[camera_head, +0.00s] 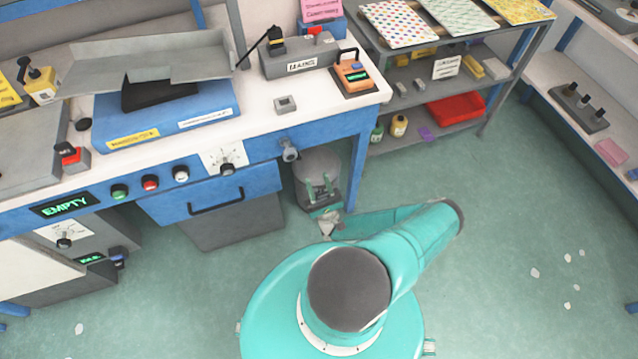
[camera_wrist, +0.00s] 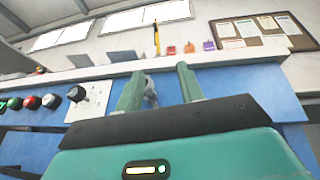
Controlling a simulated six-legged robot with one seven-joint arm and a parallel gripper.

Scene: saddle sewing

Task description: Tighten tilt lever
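A small grey fitting (camera_head: 290,151), round-ended, is mounted on the blue front of the bench near its right corner. It may be the tilt lever, but I cannot be sure. In the wrist view the grey fitting (camera_wrist: 151,92) shows between my fingers, partly hidden by the left one. My gripper (camera_head: 318,178) is low in front of the bench, with two green fingers pointing toward it. In the wrist view my gripper (camera_wrist: 160,75) has its fingers apart with nothing held. Whether a finger touches the fitting cannot be told.
A blue unit (camera_head: 165,112) with a tilted grey tray (camera_head: 150,55) stands on the bench. A dial (camera_head: 226,160) and several round buttons sit left of the fitting. A shelf rack (camera_head: 440,115) stands to the right. The green floor (camera_head: 500,250) at the right is mostly clear.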

